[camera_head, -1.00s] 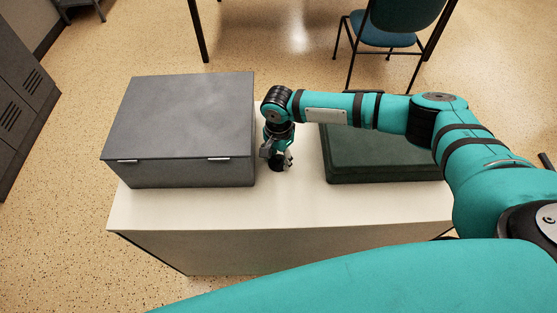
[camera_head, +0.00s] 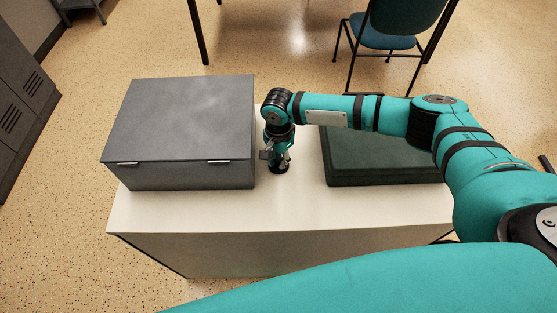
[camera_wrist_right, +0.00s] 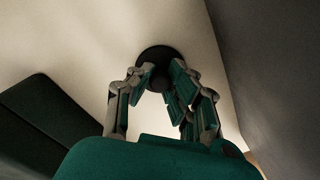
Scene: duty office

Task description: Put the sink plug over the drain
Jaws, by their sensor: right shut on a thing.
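The sink plug, a small black round piece, shows in the head view (camera_head: 279,169) low on the white table top, between the grey box and the dark green case. In the right wrist view the black disc (camera_wrist_right: 158,53) sits at the fingertips. My right gripper (camera_head: 279,163) points down and is shut on it; its fingers also show in the wrist view (camera_wrist_right: 161,70). The plug is at or just above the table; I cannot tell which. No sink or drain is visible in either view. My left gripper is not in view.
A closed grey box (camera_head: 185,115) stands close on the left of the gripper. A dark green flat case (camera_head: 372,165) lies to the right, partly under my arm. The white table (camera_head: 215,213) is clear along its front. A chair (camera_head: 385,42) stands behind.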

